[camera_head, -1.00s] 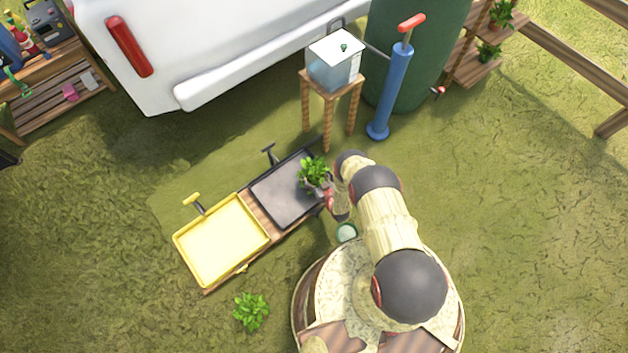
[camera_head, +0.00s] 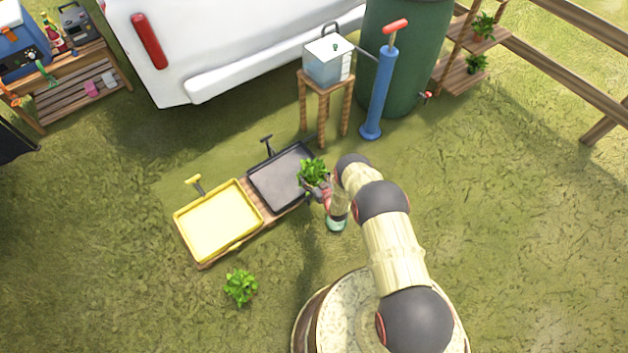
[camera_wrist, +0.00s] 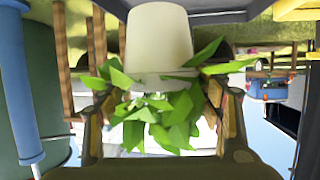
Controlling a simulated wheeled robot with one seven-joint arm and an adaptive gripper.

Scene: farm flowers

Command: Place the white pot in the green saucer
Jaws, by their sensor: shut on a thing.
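My gripper (camera_head: 326,190) is shut on the white pot (camera_wrist: 159,45), which holds a leafy green plant (camera_wrist: 160,115). In the wrist view the pot appears bottom up, with its leaves hanging between the fingers. In the head view the plant (camera_head: 312,171) shows at the right end of the black tray, and its leaves and my gripper hide most of the pot. The green saucer (camera_head: 336,227) seems to be the small round green thing just below my gripper in the picture. My wrist partly covers it.
A yellow tray (camera_head: 217,222) and a black tray (camera_head: 280,177) stand on a low wooden bench. Another leafy plant (camera_head: 240,288) is on the grass in front. A wooden stool (camera_head: 325,88) with a water box and a blue pump (camera_head: 380,95) stand behind. Grass at the right is clear.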

